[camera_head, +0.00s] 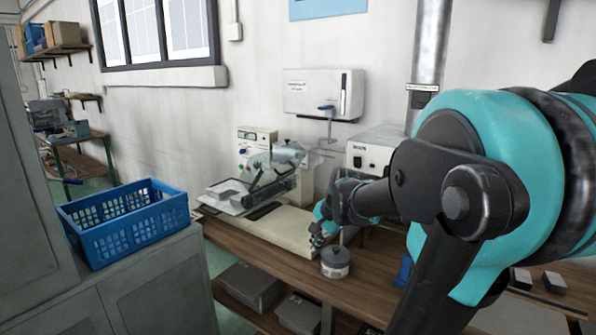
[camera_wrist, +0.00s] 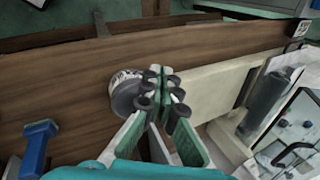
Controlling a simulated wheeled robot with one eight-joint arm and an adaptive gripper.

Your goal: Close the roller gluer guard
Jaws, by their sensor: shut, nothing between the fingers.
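The roller gluer (camera_head: 292,228) stands on the wooden bench, with a pale base, a control box at its back and a dark roller. Its clear guard (camera_head: 288,153) appears raised over the roller. In the wrist view the clear guard (camera_wrist: 309,128) is at the right edge, with a metal handle (camera_wrist: 291,153) on it, beside the roller (camera_wrist: 263,100). My gripper (camera_head: 320,238) is near the right front end of the gluer base, apart from the guard. In the wrist view my gripper (camera_wrist: 162,78) is shut and empty; the guard's far part is cut off.
A round grey pot (camera_head: 336,263) stands on the bench beside my gripper; it also shows in the wrist view (camera_wrist: 125,93). A blue object (camera_wrist: 37,145) is at the left there. A blue crate (camera_head: 125,222) sits on a cabinet. A white box (camera_head: 375,150) stands behind my arm.

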